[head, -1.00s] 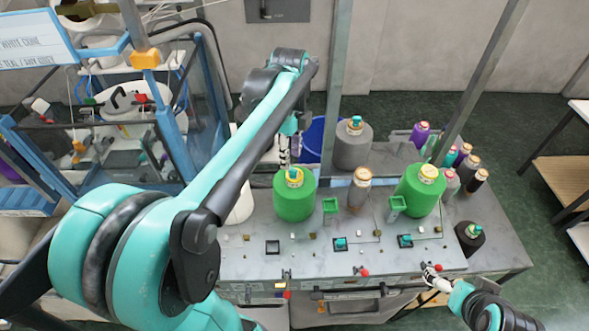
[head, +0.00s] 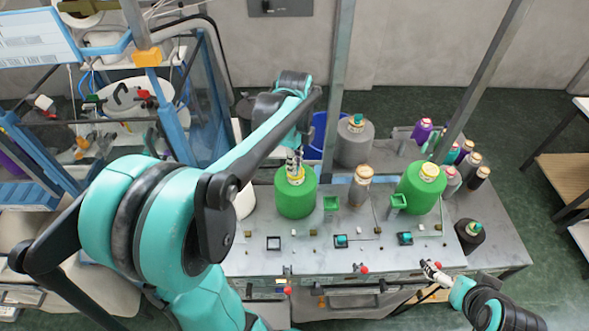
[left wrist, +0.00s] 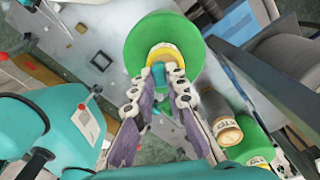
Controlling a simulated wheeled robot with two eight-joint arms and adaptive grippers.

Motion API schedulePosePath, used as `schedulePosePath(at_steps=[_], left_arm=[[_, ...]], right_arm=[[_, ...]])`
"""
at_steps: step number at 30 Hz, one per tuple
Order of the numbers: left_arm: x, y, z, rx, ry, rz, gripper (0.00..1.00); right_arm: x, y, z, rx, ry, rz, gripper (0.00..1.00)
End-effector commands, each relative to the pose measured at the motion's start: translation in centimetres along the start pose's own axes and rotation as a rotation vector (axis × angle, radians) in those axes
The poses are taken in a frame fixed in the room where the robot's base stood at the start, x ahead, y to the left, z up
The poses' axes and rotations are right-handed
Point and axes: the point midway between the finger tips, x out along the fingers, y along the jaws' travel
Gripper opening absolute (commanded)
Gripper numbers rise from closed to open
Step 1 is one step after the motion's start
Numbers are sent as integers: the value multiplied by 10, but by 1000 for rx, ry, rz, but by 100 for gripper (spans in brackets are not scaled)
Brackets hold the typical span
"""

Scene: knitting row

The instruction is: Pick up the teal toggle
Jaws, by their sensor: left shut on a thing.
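A teal toggle (left wrist: 159,72) is between my left gripper's fingertips, at the yellow-topped end of a green yarn cone (head: 295,198). My left gripper (head: 295,162) is shut on it, directly over the cone, and mostly hides it in the head view. In the left wrist view the green cone (left wrist: 133,48) is just beyond the fingertips. I cannot tell whether the toggle is clear of the cone. My right gripper (head: 432,270) is near the panel's front right edge, away from the toggle; its opening is too small to judge.
Other teal toggles show on a grey cone (head: 354,145) and in panel sockets (head: 341,241). A metal post (head: 342,80) rises behind.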

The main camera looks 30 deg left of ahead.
Motion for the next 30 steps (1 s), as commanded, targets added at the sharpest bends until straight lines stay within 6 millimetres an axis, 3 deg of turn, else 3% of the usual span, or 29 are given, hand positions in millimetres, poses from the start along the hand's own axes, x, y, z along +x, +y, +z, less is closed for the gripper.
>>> schedulePosePath(at_steps=[11, 18, 30], left_arm=[[-6, 0, 0, 0, 0, 0, 4], [-38, 0, 0, 0, 0, 0, 4], [-86, -11, -79, 5, 0, 0, 4]], right_arm=[[1, 0, 1, 0, 0, 0, 100], [7, 0, 5, 0, 0, 0, 100], [18, 0, 13, 0, 0, 0, 100]])
